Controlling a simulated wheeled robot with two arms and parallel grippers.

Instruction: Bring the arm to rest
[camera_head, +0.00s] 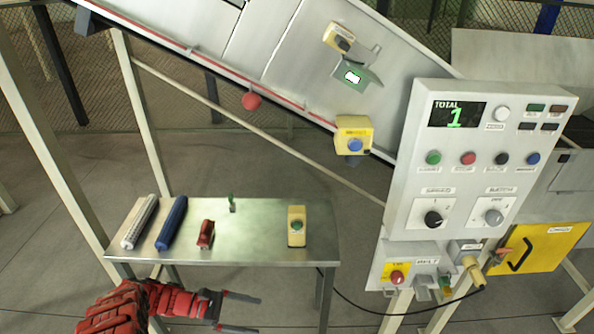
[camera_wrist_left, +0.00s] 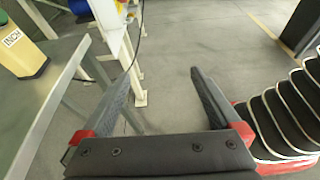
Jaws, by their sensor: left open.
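My left gripper (camera_head: 240,313) comes in from the lower left in the head view, in front of the steel table's near edge. Its two dark fingers are apart, with nothing between them. In the left wrist view the gripper (camera_wrist_left: 160,85) is also open and empty, over the grey floor. The steel table (camera_head: 270,250) lies beyond it, and its edge shows at the left of the wrist view. My right gripper does not show in either view.
The table holds a white roll (camera_head: 140,221), a blue roll (camera_head: 172,223), a red tool (camera_head: 206,234) and a yellow pendant (camera_head: 297,226). A black cable (camera_head: 360,308) hangs right of the gripper.

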